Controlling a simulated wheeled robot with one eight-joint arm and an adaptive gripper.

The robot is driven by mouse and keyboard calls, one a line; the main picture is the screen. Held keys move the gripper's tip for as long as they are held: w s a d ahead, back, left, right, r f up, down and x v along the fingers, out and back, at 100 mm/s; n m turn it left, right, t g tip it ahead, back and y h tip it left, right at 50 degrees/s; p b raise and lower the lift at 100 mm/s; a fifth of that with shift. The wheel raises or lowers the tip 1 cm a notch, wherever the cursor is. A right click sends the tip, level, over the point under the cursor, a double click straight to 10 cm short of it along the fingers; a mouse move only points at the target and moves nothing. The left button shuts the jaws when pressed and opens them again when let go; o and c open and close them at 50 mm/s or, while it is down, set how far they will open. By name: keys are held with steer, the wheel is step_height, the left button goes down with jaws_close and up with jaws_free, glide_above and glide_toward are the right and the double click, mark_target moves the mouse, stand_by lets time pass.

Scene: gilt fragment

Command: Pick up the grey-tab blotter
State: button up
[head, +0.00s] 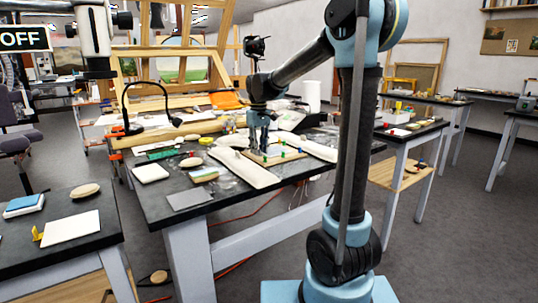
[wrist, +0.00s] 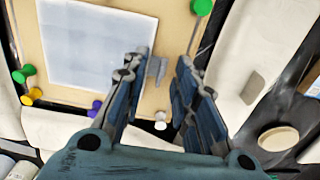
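The blotter is a pale, whitish sheet (wrist: 95,45) lying on a tan board (wrist: 150,12) in the wrist view. A small grey tab (wrist: 157,69) stands out at its right edge. My gripper (wrist: 160,62) is open above the board, with the tab between its two spread fingers and no visible contact. In the head view my gripper (head: 257,148) points down over the board (head: 268,163) on the dark table. The sheet and tab are too small or hidden to make out there.
Green (wrist: 202,7), yellow, purple and white pins (wrist: 160,121) stand around the board. Long cream padded pieces (wrist: 235,75) lie beside it. A round beige item (wrist: 278,138) sits at right. A black lamp (head: 128,100) stands at the table's left back; several small items crowd the table.

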steer(key=shift+f, duration=0.3)
steer(key=shift+c, duration=0.6)
jaws_close()
